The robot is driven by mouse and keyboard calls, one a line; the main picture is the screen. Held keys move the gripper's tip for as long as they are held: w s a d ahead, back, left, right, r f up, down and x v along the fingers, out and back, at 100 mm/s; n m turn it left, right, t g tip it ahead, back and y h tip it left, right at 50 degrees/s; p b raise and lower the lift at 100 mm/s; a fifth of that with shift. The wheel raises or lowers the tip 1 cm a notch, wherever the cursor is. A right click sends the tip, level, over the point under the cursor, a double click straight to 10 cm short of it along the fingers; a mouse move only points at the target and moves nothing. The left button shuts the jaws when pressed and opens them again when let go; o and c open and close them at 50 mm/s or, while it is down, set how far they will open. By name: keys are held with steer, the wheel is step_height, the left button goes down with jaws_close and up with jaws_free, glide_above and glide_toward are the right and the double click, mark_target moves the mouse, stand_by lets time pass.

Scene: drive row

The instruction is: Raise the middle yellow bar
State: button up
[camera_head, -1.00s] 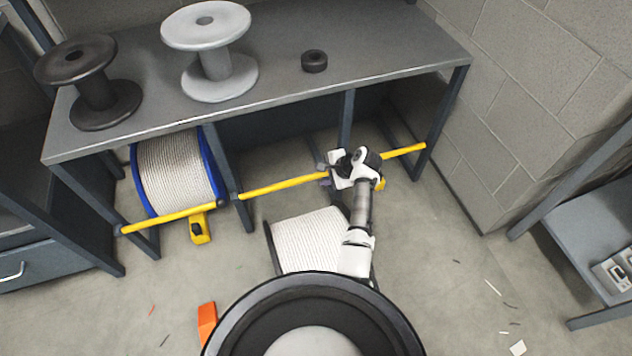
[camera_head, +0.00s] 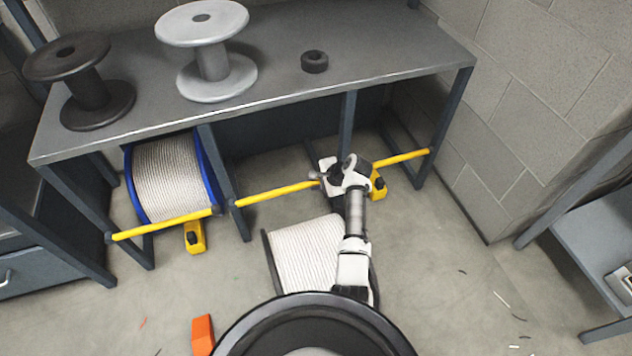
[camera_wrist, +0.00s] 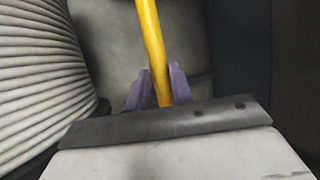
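The middle yellow bar (camera_head: 275,194) runs low across the middle bay of the bench, from the post on its left to my gripper (camera_head: 316,176) at its right part. In the wrist view the bar (camera_wrist: 152,35) passes between the two purple fingers of my gripper (camera_wrist: 160,88). The fingers sit close against both sides of it and look closed on it. The bar's right end is hidden behind my gripper and wrist. A white cable drum (camera_head: 303,255) lies on the floor in front of this bay; it also shows in the wrist view (camera_wrist: 35,70).
A left yellow bar (camera_head: 160,225) crosses before a blue-rimmed drum (camera_head: 170,178); a right bar (camera_head: 405,157) spans the right bay. Yellow blocks (camera_head: 194,238) (camera_head: 378,187) stand on the floor. An orange wedge (camera_head: 203,335) lies in front. Spools stand on the bench (camera_head: 270,70).

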jaws_close()
